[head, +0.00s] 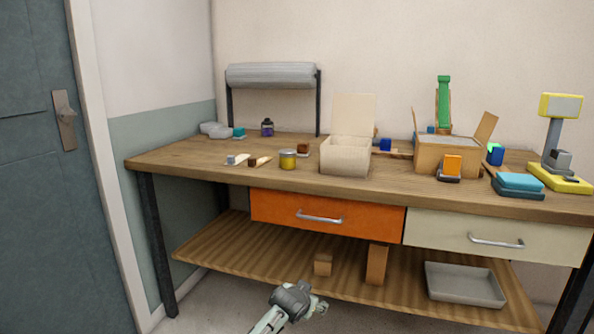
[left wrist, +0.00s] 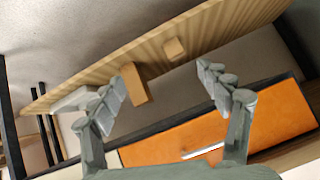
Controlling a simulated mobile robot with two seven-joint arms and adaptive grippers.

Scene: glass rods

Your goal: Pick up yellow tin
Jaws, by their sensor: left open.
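The yellow tin (head: 288,160) stands upright on the wooden workbench (head: 190,160), near its front edge and left of an open white box. My left gripper (head: 318,306) is low in front of the bench, well below and apart from the tin. In the left wrist view my left gripper (left wrist: 160,76) is open with nothing between its fingers. That view faces the orange drawer and the lower shelf; the tin does not show there. My right gripper is in neither view.
The open white box (head: 346,155) stands right of the tin. A small brown block (head: 303,149) is behind it, and small pieces (head: 252,162) lie to its left. The orange drawer (head: 275,208) is shut below. The lower shelf (head: 225,240) holds wooden blocks and a grey tray (head: 465,285).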

